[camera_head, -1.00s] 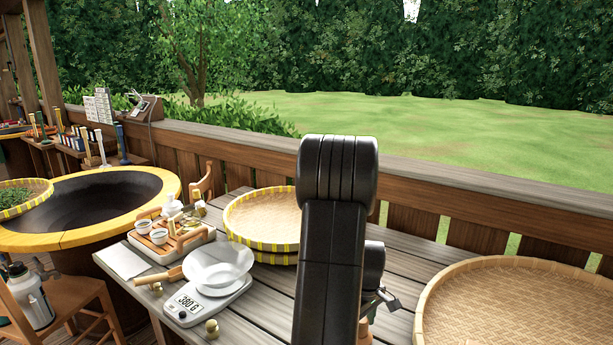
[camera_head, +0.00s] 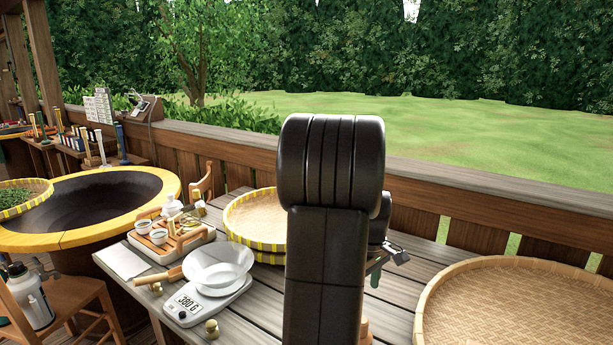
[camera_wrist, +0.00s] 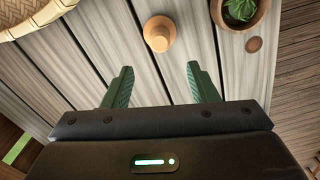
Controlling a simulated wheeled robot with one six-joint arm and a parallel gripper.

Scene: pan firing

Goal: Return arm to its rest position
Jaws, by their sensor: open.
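My gripper (camera_wrist: 160,87) is open in the wrist view, its two green fingers spread apart with nothing between them. It points down over the grey wooden table (camera_wrist: 100,38). A small orange-brown wooden piece (camera_wrist: 159,33) stands on the table beyond the fingertips, apart from them. In the head view my black arm (camera_head: 328,180) stands upright in the middle. A bit of the gripper end (camera_head: 394,252) shows to the right of the arm; most of it is hidden behind the arm.
A wide woven tray (camera_head: 530,310) lies at right. A wok (camera_head: 95,200) is far left.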

